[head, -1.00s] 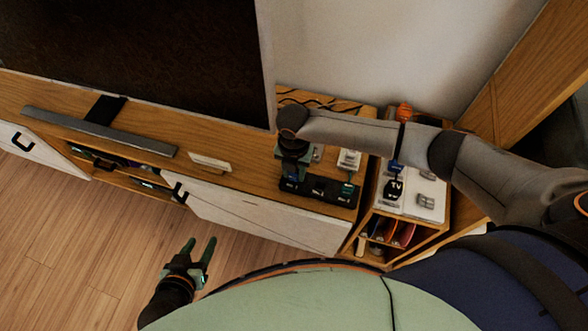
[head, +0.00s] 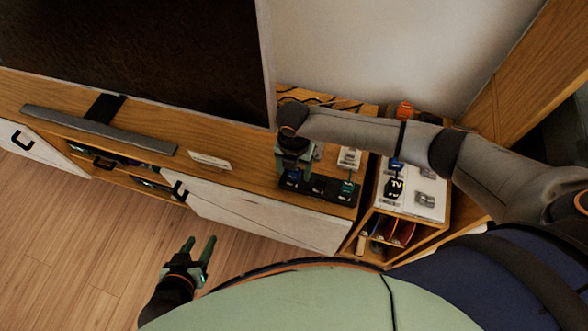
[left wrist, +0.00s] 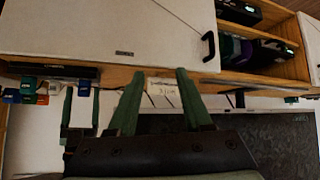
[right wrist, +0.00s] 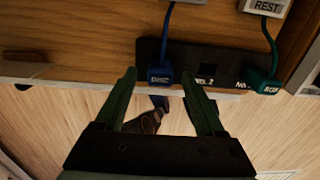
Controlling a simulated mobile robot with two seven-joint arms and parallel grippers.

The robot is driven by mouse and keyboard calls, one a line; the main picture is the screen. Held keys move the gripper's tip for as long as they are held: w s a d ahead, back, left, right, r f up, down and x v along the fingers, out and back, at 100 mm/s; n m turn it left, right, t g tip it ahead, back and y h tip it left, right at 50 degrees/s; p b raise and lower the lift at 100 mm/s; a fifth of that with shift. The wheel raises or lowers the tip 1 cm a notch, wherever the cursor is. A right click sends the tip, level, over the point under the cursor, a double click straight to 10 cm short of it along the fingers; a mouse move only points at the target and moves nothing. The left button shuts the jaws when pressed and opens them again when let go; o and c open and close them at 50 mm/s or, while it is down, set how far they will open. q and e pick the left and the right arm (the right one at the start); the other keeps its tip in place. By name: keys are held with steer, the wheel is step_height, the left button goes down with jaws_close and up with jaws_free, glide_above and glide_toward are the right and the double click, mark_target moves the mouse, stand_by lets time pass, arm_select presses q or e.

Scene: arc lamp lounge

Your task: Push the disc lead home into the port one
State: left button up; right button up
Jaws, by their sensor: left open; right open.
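The blue plug (right wrist: 160,76), the likely disc lead though its label is too small to read, sits at the left end of the black port strip (right wrist: 225,60). It covers that port's mark; the middle port reads NO. 2. How deep it sits I cannot tell. My right gripper (head: 292,170) is open, with the plug ahead of and between its fingertips in the right wrist view (right wrist: 160,80), not gripped. The blue plug also shows in the head view (head: 291,183). My left gripper (head: 202,245) is open and empty over the floor.
A green plug (right wrist: 263,82) sits at the strip's right end. A white REST block (right wrist: 266,5) stands behind it. A side stand (head: 425,207) to the right bears a dark TV-marked piece (head: 394,188). The television (head: 130,60) and soundbar (head: 95,128) are left.

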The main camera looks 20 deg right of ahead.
step_height(320, 180, up, 12)
steer(key=p, duration=0.2)
steer(key=shift+f, duration=0.15)
stand_by(0.4)
